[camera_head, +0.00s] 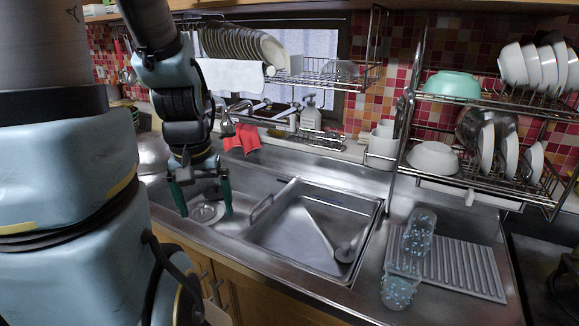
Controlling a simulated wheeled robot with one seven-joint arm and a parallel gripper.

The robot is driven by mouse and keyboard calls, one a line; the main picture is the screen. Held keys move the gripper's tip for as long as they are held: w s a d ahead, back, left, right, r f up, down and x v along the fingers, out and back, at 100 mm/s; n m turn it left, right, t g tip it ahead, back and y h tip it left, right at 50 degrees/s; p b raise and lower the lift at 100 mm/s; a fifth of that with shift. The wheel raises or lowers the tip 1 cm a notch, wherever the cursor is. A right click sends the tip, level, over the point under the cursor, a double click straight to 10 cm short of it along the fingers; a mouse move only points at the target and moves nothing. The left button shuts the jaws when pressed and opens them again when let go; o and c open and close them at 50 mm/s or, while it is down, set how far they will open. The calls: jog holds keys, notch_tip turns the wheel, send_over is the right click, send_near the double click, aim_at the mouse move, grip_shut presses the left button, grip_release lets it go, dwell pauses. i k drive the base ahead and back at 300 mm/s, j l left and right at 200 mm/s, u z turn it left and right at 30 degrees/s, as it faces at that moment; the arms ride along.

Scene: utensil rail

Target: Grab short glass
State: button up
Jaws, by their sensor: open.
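Two clear, light-blue patterned glasses stand at the lower right. The nearer, shorter-looking glass (399,289) is by the left front corner of the grey ridged mat. The taller-looking glass (418,231) stands just behind it, at the mat's left edge. They overlap in the picture, so I cannot tell if they touch. My gripper (203,199) points down over the left sink basin with its two green fingers apart and nothing between them. It is far to the left of both glasses.
The sink basin (300,256) and its raised rim lie between my gripper and the glasses; a ladle-like utensil rests in it. A dish rack (470,185) with bowls and plates stands behind the ridged mat (462,271).

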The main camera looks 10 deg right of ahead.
aim_at(403, 277)
jog(key=k+l+u, duration=0.1)
jog(key=u, duration=0.45)
jog(key=k+l+u, duration=0.1)
jog(key=k+u, duration=0.2)
jog(key=k, duration=0.15)
jog(key=k+u, duration=0.3)
jog(key=k, duration=0.75)
jog(key=u, duration=0.05)
